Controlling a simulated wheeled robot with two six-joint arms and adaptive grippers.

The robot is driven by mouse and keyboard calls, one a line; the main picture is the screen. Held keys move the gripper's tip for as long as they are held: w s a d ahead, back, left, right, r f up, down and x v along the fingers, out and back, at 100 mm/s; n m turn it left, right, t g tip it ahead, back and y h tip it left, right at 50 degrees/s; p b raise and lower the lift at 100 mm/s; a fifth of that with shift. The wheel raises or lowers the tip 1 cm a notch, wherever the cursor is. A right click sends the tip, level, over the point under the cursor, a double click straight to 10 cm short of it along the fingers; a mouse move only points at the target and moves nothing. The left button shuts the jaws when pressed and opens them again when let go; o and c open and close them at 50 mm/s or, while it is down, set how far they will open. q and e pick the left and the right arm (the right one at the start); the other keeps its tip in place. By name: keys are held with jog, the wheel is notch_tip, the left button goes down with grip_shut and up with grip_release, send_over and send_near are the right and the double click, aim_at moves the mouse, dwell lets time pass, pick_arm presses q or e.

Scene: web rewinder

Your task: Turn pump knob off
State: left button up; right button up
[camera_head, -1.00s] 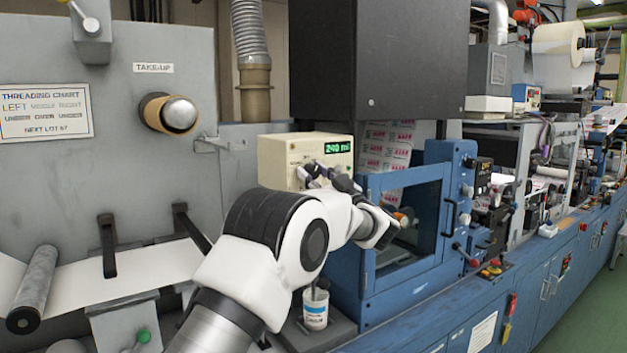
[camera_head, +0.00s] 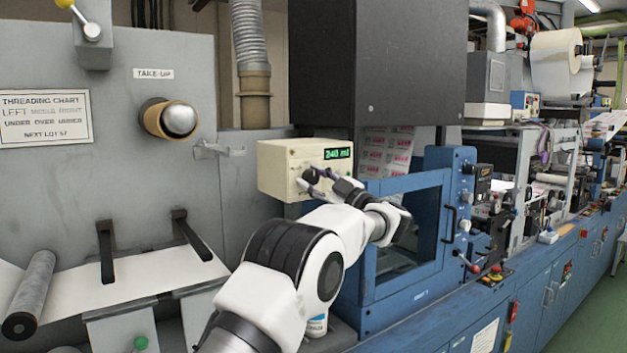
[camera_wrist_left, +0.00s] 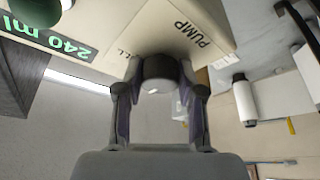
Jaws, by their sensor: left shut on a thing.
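The dark round pump knob (camera_head: 310,176) is on that front, left of the display. My left gripper (camera_head: 312,184) reaches it from the lower right. In the left wrist view the knob (camera_wrist_left: 159,70) sits between the two fingertips of my left gripper (camera_wrist_left: 159,88), which is shut on it. My right gripper is out of view.
The blue frame (camera_head: 364,240) stands close to the right of my left arm. A large dark cabinet (camera_head: 385,60) hangs above. The grey take-up panel (camera_head: 60,190) is at left. A white cup (camera_head: 318,325) is mostly hidden behind my arm.

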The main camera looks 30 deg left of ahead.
pick_arm(q)
jog(key=o, duration=1.2)
jog(key=shift+d, duration=0.1)
jog(key=shift+c, duration=0.2)
jog(key=v, duration=1.2)
